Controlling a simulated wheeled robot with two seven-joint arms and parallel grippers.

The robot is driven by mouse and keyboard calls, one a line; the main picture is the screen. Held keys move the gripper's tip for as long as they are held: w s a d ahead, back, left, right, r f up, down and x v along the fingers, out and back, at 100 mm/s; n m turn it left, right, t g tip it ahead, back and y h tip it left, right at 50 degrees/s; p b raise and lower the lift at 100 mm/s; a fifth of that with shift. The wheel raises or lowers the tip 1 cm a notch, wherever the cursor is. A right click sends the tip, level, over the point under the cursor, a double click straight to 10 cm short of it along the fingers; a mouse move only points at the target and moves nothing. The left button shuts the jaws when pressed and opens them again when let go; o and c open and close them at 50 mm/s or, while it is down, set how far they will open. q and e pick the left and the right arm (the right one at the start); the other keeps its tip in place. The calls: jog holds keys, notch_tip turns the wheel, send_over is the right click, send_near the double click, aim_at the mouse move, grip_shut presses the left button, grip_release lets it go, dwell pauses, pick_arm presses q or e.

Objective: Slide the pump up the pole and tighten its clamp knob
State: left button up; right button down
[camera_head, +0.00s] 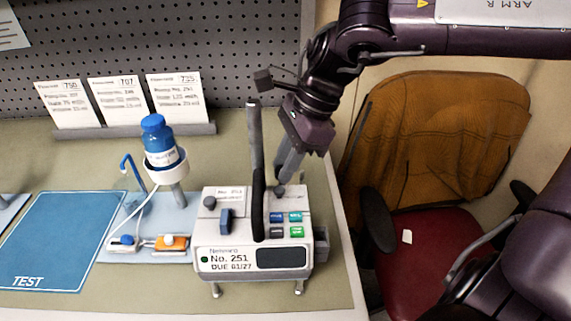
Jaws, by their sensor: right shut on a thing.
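The pump (222,258) is a white box with a "No. 251" label, a dark screen and coloured buttons. It stands on short feet at the front of the bench. A grey pole (254,130) rises upright behind its black upright bar (259,208). My right gripper (281,182) reaches down from above, just right of the pole. Its fingers are shut on a small dark knob (278,191) at the pump's top. The fingers partly hide the knob, and I cannot tell whether it is the clamp knob. My left gripper is not in view.
A blue-capped bottle (158,138) sits in a white holder left of the pump, with a tube and an orange fitting (172,243) below. A blue TEST mat (62,240) lies further left. Cards (118,100) stand at the back. A chair (430,150) is beyond the bench's right edge.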

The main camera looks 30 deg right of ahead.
jog(key=m+t+b, duration=0.1)
jog(key=m, duration=0.2)
jog(key=shift+s+a+m+h, duration=0.1)
jog(key=shift+m+h, duration=0.3)
jog(key=m+b, duration=0.1)
jog(key=m, duration=0.1)
jog(key=m+t+h+b, duration=0.1)
jog(key=m, duration=0.1)
jog(key=shift+s+a+m+t, duration=0.1)
jog(key=shift+m+t, duration=0.2)
jog(key=shift+m+h, duration=0.3)
jog(key=shift+m, duration=0.1)
jog(key=m+h+b, duration=0.1)
jog(key=m, duration=0.1)
jog(key=shift+a+m, duration=0.1)
jog(key=shift+m, duration=0.3)
jog(key=m+h+b, duration=0.1)
jog(key=m, duration=0.2)
jog(key=shift+a+t, duration=0.1)
jog(key=shift+t, duration=0.2)
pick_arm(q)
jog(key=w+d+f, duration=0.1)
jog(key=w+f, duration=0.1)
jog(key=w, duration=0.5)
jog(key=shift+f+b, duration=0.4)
pick_arm(e)
jog(key=shift+m+h, duration=0.5)
jog(key=shift+m, duration=0.5)
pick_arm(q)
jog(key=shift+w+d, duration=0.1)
